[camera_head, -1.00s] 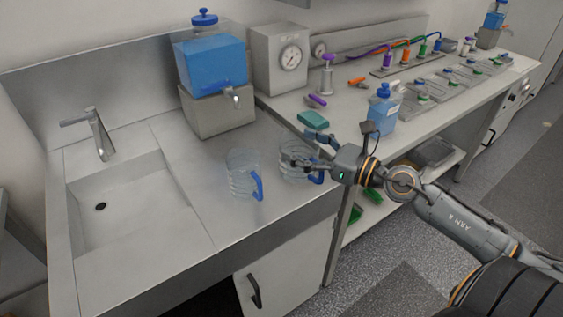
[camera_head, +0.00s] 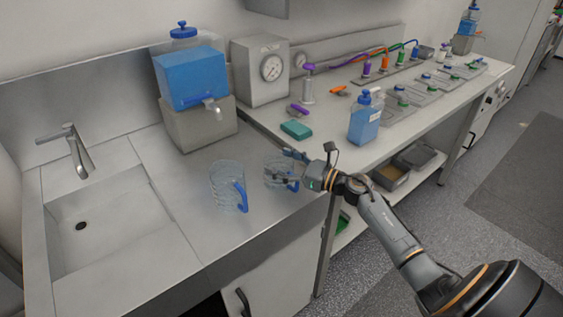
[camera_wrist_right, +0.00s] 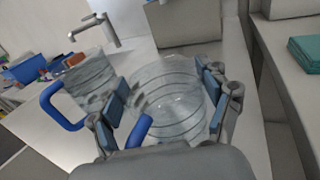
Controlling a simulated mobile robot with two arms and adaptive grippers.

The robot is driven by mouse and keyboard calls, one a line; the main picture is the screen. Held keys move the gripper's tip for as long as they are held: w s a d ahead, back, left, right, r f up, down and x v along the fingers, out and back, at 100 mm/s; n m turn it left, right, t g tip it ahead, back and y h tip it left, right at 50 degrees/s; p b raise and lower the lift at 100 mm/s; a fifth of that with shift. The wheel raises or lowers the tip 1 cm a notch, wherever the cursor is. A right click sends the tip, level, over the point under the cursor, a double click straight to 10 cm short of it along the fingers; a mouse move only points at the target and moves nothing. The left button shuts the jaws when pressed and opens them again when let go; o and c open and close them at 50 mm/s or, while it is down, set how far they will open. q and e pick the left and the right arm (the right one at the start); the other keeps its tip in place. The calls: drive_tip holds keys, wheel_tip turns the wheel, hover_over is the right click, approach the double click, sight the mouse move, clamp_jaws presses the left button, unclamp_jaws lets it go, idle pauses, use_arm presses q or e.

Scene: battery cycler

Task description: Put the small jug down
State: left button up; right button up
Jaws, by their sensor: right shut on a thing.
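The small jug (camera_head: 278,177) is clear with a blue handle, upright at the right end of the steel sink counter in the head view. My right gripper (camera_head: 290,168) is shut on it from the right. In the right wrist view the small jug (camera_wrist_right: 172,92) sits between the two fingers, with its blue handle close to the palm. Whether its base touches the counter I cannot tell. A larger clear jug (camera_head: 226,187) with a blue handle stands to its left, apart from it; it also shows in the wrist view (camera_wrist_right: 88,82). My left gripper is not in view.
A blue water container (camera_head: 190,78) with a tap stands on a grey block behind the jugs. The sink (camera_head: 110,225) and faucet (camera_head: 77,150) are at left. A teal sponge (camera_head: 296,130) and blue-capped bottle (camera_head: 365,122) stand on the right-hand bench.

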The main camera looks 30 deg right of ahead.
drive_tip(key=shift+f, duration=0.1)
drive_tip(key=shift+f, duration=0.1)
drive_tip(key=shift+f+b, duration=0.15)
drive_tip(key=shift+b, duration=0.15)
drive_tip(key=o, duration=1.2)
